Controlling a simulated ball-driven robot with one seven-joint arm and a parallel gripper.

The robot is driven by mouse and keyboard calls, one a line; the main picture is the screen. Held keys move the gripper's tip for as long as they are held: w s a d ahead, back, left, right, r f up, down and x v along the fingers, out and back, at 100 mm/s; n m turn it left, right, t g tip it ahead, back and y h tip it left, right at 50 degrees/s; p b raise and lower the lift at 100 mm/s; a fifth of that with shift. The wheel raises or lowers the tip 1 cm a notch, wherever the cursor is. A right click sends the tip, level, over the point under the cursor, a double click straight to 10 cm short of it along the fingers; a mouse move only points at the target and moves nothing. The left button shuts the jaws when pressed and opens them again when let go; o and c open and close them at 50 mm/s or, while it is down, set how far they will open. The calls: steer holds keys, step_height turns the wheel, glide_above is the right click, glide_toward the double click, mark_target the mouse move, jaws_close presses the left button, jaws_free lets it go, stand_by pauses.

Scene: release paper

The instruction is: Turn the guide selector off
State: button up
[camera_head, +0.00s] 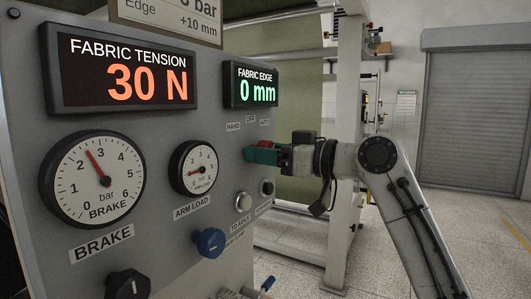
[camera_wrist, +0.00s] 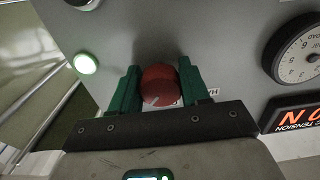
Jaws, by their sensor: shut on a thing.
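The guide selector is a red round knob (camera_wrist: 158,80) on the grey panel, seen in the wrist view between my green fingers. Its white pointer mark is at the lower left of its face, on the side away from the HAND label (camera_wrist: 212,92). My gripper (camera_head: 262,154) is at the panel just below the HAND (camera_head: 233,127), OFF (camera_head: 250,119) and AUTO (camera_head: 265,122) labels, and hides most of the knob in the head view. The fingers are shut on the knob, one on each side. In the wrist view, my gripper body hides the other position labels.
The FABRIC EDGE display (camera_head: 256,86) reads 0 mm, above the selector. A blue knob (camera_head: 209,242), a pale button (camera_head: 243,202), the arm load gauge (camera_head: 194,168) and the brake gauge (camera_head: 96,178) are nearby. A lit green-white lamp (camera_wrist: 85,64) shows in the wrist view.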

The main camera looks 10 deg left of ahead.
steer(key=shift+n+b, duration=0.3)
steer(key=n+b, duration=0.2)
steer(key=n, duration=0.1)
steer(key=shift+f+n, duration=0.1)
steer(key=shift+n, duration=0.2)
steer(key=shift+w+n+b, duration=0.1)
steer(key=shift+n+b, duration=0.95)
steer(key=shift+n, duration=1.15)
steer(key=o, duration=1)
steer(key=shift+o, duration=0.2)
steer(key=shift+d, duration=0.15)
steer(key=b+v, duration=0.1)
steer(key=v, duration=0.9)
steer(key=shift+d, duration=0.3)
